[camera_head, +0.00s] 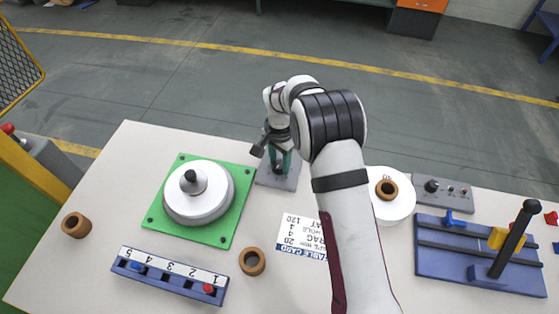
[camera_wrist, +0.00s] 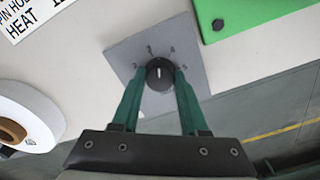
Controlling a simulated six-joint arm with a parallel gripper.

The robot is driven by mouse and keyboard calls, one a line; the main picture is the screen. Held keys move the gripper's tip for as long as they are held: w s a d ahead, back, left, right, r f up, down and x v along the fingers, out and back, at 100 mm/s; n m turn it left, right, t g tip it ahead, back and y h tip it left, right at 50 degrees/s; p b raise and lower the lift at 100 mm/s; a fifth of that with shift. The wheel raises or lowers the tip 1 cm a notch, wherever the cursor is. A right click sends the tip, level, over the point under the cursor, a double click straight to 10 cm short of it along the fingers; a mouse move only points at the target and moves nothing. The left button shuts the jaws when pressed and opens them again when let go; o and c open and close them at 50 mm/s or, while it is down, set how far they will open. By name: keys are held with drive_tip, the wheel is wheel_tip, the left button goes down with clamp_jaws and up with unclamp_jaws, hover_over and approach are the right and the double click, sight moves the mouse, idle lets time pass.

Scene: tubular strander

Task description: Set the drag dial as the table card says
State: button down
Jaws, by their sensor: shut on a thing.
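The drag dial (camera_wrist: 160,78) is a black knob with a white pointer line, on a grey plate (camera_wrist: 122,55) with small numbers around it. In the wrist view the line points up the picture, seemingly between 3 and 4. My gripper (camera_wrist: 160,73) is shut on the dial, its teal fingers at both sides. In the head view my gripper (camera_head: 280,167) is low over the grey plate (camera_head: 290,184) and largely hides the dial. The table card (camera_head: 300,232) lies upside down, partly behind my arm; its drag line appears to read 4.
A green plate (camera_head: 217,235) with a white round spool (camera_head: 215,210) is left of the dial plate. A numbered blue strip (camera_head: 160,280) and brown rings (camera_head: 252,262) lie nearer. A white disc (camera_head: 400,208) and a blue fixture (camera_head: 440,265) are at right.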

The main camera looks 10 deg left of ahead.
sight(279, 164)
drive_tip(key=m, duration=0.5)
drive_tip(key=shift+m, duration=0.4)
idle(0.4)
drive_tip(key=shift+c, duration=2.1)
unclamp_jaws()
wheel_tip(279, 164, up, 16)
drive_tip(key=shift+f, duration=0.1)
